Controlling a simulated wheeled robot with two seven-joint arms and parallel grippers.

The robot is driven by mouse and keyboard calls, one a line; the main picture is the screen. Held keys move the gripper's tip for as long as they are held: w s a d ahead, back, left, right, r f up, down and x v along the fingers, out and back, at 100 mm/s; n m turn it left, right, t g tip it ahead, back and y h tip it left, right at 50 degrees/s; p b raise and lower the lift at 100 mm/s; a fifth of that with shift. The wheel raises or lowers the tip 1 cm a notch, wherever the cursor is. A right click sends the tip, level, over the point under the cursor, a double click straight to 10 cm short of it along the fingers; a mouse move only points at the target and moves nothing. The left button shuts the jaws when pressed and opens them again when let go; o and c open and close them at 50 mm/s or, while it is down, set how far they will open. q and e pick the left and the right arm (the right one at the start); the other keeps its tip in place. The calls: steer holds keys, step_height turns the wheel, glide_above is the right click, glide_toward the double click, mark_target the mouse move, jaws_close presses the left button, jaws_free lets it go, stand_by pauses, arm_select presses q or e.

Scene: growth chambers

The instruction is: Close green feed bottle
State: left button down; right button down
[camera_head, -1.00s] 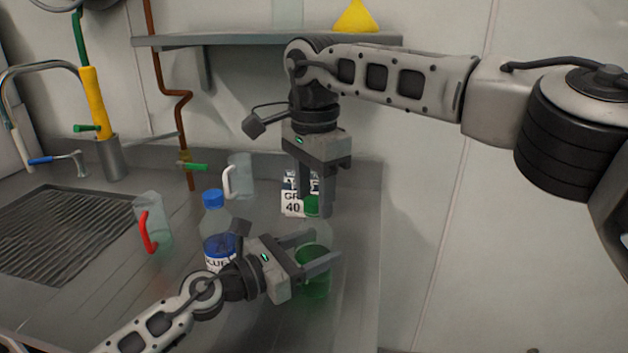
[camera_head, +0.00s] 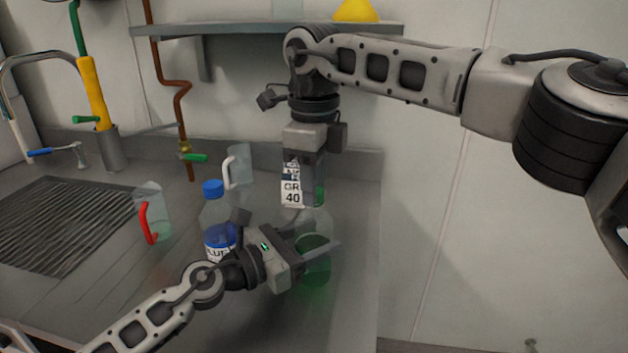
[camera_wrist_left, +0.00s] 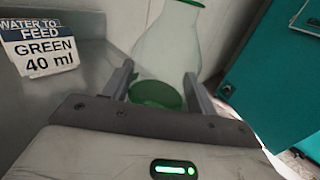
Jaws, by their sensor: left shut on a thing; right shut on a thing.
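The green feed bottle (camera_head: 315,268) is clear with green liquid in its lower part, and stands upright near the counter's right edge. My left gripper (camera_head: 318,246) is shut around its body. My right gripper (camera_head: 307,200) points down over the bottle's neck. It is shut on a green cap (camera_head: 320,195), partly hidden by the fingers. I cannot tell whether the cap touches the neck.
A sign reading GREEN 40 ml (camera_wrist_left: 45,50) stands behind the bottle; it also shows in the head view (camera_head: 291,191). A blue-capped bottle (camera_head: 215,215) stands left of my left gripper. A red-handled jug (camera_head: 153,205) and a white-handled jug (camera_head: 240,165) stand farther left and back.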

steer(key=m, duration=0.7)
steer(key=c, duration=1.1)
jaws_free()
steer(key=shift+r, duration=2.25)
steer(key=shift+c, duration=0.4)
steer(key=r+n, duration=0.1)
steer(key=n, duration=0.3)
steer(key=shift+a+r, duration=0.1)
steer(key=shift+r, duration=0.3)
steer(key=n, duration=0.1)
steer(key=r+n, duration=0.1)
steer(key=n, duration=0.2)
steer(key=shift+r+n, duration=0.35)
steer(key=shift+n, duration=0.05)
